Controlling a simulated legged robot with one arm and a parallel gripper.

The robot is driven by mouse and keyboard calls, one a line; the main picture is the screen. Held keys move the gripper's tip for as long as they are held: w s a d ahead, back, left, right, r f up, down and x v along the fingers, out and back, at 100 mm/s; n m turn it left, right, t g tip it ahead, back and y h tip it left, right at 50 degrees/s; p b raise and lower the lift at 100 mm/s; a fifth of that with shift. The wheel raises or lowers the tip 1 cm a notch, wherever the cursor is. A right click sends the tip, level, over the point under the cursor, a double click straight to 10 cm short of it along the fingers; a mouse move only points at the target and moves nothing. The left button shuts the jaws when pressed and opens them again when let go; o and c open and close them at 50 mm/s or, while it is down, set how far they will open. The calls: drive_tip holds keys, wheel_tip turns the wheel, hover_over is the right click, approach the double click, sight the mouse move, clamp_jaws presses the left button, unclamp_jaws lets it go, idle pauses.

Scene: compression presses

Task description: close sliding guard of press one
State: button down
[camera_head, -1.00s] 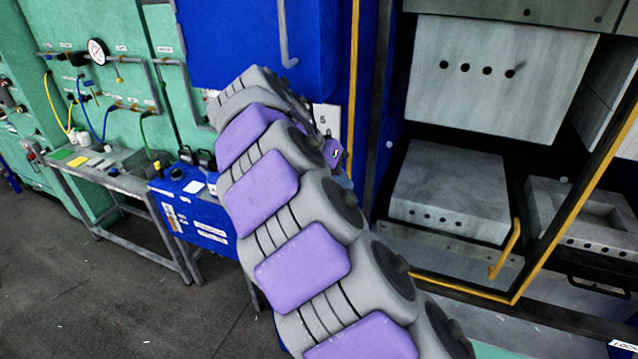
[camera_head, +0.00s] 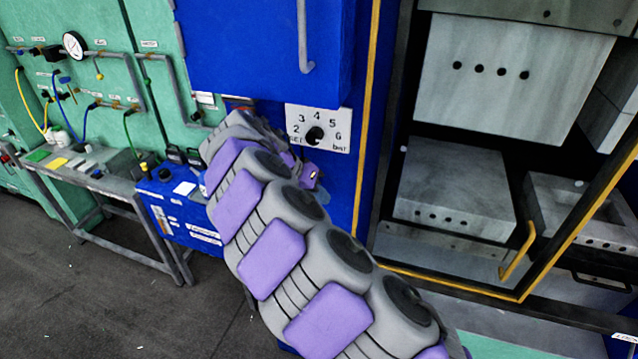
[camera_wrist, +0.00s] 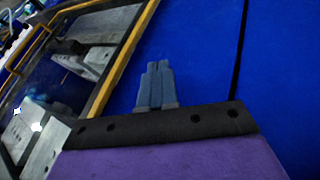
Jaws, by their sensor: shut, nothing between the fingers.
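The press stands at the right in the head view. Its sliding guard (camera_head: 572,232) looks like a clear panel in a dark frame with yellow edging, with a yellow handle (camera_head: 518,252) near its lower right corner. Grey blocks show behind the panel, and the area right of its edge looks uncovered. My gripper (camera_wrist: 159,66) is shut and empty in the wrist view, in front of a blue panel (camera_wrist: 205,60). A yellow-edged frame (camera_wrist: 122,62) lies left of it, apart in the picture. In the head view my arm hides most of the gripper's end, left of the guard and handle.
A dial (camera_head: 316,136) on a white plate is on the blue cabinet beside my arm. A grey hooked bar (camera_head: 303,40) hangs above it. A grey bench (camera_head: 105,185) stands at the left by green panels. Dark floor (camera_head: 90,290) is clear at lower left.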

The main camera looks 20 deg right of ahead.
sight(365, 208)
drive_tip(key=d, duration=0.2)
drive_tip(key=s+d+f, duration=0.1)
drive_tip(key=d, duration=0.1)
drive_tip(key=s+d, duration=0.1)
drive_tip(key=d, duration=0.1)
drive_tip(key=shift+s+d+f, duration=0.15)
drive_tip(key=shift+d+f, duration=0.2)
drive_tip(key=shift+f, duration=0.05)
drive_tip(key=s+d, duration=0.2)
drive_tip(key=shift+s+d, duration=0.25)
drive_tip(key=shift+d, duration=0.15)
drive_tip(key=s+d+p, duration=0.1)
drive_tip(key=s+d, duration=0.6)
drive_tip(key=d, duration=0.4)
drive_tip(key=s+d+p, duration=0.2)
drive_tip(key=s+d, duration=0.6)
drive_tip(key=d, duration=0.2)
drive_tip(key=s+d+p, duration=0.2)
drive_tip(key=s+d, duration=0.5)
drive_tip(key=d, duration=0.4)
drive_tip(key=shift+s+d+r, duration=0.1)
drive_tip(key=shift+s+d, duration=0.2)
drive_tip(key=shift+d, duration=0.05)
drive_tip(key=shift+w+a, duration=0.15)
